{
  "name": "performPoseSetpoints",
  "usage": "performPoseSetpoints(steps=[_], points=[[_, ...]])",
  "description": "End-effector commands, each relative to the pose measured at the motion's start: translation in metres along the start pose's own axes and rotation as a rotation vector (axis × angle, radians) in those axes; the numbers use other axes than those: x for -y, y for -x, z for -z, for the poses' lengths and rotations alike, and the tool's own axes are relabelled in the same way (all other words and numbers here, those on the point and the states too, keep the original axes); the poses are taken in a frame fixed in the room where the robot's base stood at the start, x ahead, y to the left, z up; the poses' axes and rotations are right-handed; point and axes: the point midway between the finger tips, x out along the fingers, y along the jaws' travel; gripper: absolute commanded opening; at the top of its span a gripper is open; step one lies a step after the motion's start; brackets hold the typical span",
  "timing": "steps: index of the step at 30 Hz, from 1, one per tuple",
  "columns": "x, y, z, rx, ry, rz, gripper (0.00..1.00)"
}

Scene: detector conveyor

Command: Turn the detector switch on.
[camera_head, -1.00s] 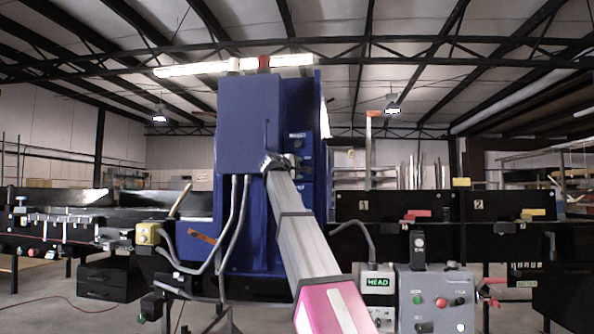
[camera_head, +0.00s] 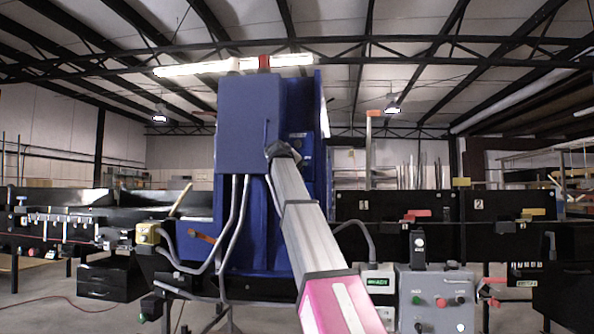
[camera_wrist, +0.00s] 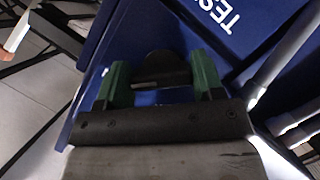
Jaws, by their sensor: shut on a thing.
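The detector (camera_head: 245,130) is a tall blue cabinet in the middle of the head view. Its front also fills much of the wrist view, with white "TES…" lettering. In the wrist view my gripper (camera_wrist: 160,84) has its two green fingers on either side of a dark rounded knob, the detector switch (camera_wrist: 162,68), and is shut on it. In the head view my arm covers the gripper and the switch, so the switch's setting cannot be read.
A grey control box (camera_head: 437,295) with red and green buttons stands at the lower right, beside a small green-lit display (camera_head: 378,282). Black conveyor (camera_head: 395,240) sections extend to the right. Grey cables (camera_head: 235,230) hang down the detector's front.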

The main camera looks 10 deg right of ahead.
Motion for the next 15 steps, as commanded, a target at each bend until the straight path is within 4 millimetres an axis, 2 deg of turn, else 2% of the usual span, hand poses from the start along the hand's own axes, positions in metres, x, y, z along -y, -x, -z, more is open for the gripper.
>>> performPoseSetpoints(steps=[15], points=[[0.0010, 0.0004, -0.0010, 0.002, -0.048, 0.022, 0.38]])
